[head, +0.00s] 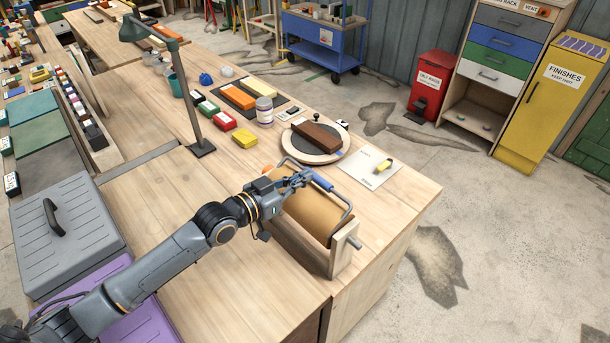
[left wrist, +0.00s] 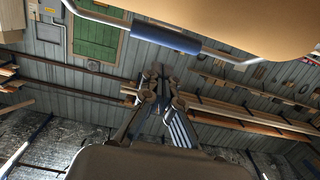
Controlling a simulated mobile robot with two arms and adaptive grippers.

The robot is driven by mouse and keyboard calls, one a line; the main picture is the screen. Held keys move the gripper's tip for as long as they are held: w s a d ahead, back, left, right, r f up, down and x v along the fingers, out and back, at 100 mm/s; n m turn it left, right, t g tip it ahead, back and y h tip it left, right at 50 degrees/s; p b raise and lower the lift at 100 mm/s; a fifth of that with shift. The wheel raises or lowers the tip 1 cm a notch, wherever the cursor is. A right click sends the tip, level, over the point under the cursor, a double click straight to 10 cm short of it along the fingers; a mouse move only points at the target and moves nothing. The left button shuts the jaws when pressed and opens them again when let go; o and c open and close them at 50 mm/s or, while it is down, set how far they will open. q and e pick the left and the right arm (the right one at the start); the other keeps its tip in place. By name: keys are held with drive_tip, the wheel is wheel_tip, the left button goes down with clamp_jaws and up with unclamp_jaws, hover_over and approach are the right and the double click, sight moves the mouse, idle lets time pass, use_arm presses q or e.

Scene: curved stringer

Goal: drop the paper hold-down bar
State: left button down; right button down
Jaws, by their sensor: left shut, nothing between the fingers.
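The paper hold-down bar is a bent grey rod with a blue grip (head: 322,182). It stands above a brown paper roll (head: 312,214) in a wooden holder (head: 343,250) near the bench's front corner. In the left wrist view the blue grip (left wrist: 165,39) crosses the top, with the brown paper (left wrist: 255,20) beyond it. My left gripper (head: 303,178) is shut and empty, close beside the bar's blue grip. In the left wrist view its fingers (left wrist: 157,88) meet below the grip, with a gap showing. My right gripper is not in view.
A round turntable (head: 332,152) with a brown block (head: 315,137) stands just behind the roll. A white sheet (head: 370,168) lies at right. A green lamp (head: 196,110) rises behind my arm. A grey case (head: 75,235) is at left. Bare bench lies at front.

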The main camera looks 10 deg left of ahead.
use_arm(q)
drive_tip(key=shift+w+d+f, duration=0.3)
drive_tip(key=shift+w+f, duration=0.3)
drive_tip(key=shift+f, duration=0.3)
